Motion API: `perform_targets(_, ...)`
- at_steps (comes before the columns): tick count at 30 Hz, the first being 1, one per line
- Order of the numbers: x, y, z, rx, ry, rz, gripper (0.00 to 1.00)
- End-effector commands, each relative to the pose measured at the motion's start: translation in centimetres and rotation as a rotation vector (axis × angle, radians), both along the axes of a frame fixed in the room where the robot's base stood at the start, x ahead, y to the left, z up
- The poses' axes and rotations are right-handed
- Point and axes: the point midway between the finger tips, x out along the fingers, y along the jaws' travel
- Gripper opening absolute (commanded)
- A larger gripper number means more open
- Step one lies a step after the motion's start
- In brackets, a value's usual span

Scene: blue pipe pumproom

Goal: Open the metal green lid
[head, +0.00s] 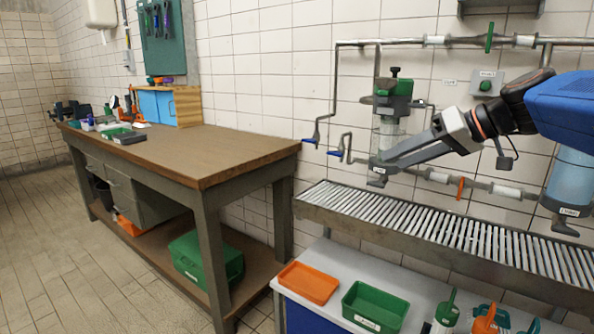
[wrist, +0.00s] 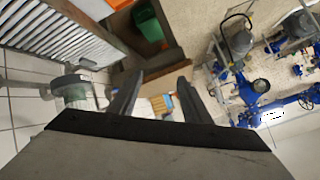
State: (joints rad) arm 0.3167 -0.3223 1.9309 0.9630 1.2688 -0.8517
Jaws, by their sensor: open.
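A green cap (head: 393,88) with a dark knob on top sits on a clear-bodied filter housing on the wall pipes in the head view. The housing (wrist: 70,92) seems to show at the left of the wrist view. A closed green metal-looking box (head: 205,258) stands on the workbench's lower shelf; it also shows in the wrist view (wrist: 148,25). I cannot tell for certain which green lid is meant. My gripper (head: 376,168) is open and empty, its fingers in front of the lower housing, below the green cap. Its fingers show apart in the wrist view (wrist: 160,76).
A slatted metal drain grate (head: 400,225) runs below the pipes. The tiled floor left is free.

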Motion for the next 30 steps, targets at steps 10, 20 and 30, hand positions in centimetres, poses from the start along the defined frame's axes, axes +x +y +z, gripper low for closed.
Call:
perform_targets(10, -13.0, 0.1, -15.0, -0.272, 0.288, -0.198, 0.44)
perform_targets(20, -22.1, -4.0, -25.6, -0.51, 0.347, -0.391, 0.44)
perform_targets(30, -24.0, -5.6, -28.2, -0.572, 0.332, -0.446, 0.44)
